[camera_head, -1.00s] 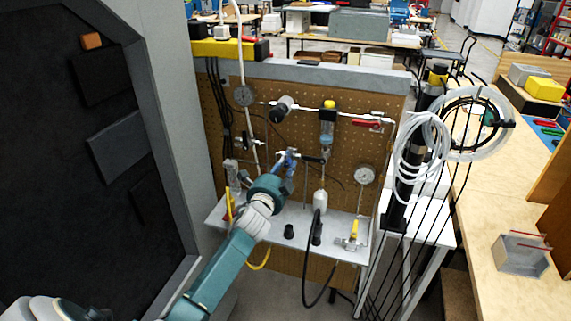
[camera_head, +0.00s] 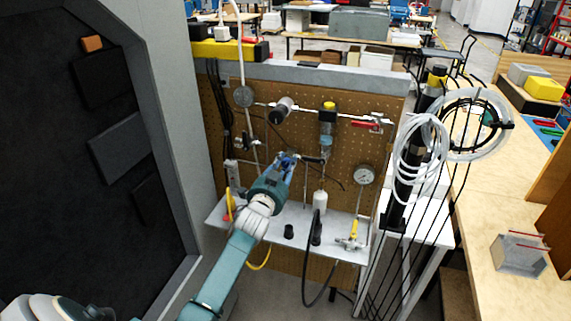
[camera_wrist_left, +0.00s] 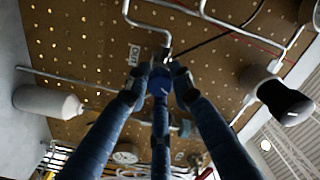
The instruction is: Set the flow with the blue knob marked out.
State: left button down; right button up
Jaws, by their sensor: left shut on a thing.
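The blue knob (camera_wrist_left: 160,84) sits between my fingertips in the left wrist view, below a small white label (camera_wrist_left: 134,54) that appears to read OUT. My left gripper (camera_wrist_left: 160,76) is shut on this knob, with a blue finger on each side and one behind it. In the head view my left gripper (camera_head: 289,160) is at the pegboard panel (camera_head: 225,130), left of the small black fitting. There the fingers hide the knob. My right gripper is in neither view.
A filter unit (camera_head: 327,120) and a red-handled valve (camera_head: 367,123) are above.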

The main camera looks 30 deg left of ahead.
pick_arm(q)
jog(key=shift+d+f, duration=0.1)
jog(key=shift+f, duration=0.05)
dwell(0.4)
jog(key=c, duration=1.5)
grip_release()
jog(key=v, duration=1.2)
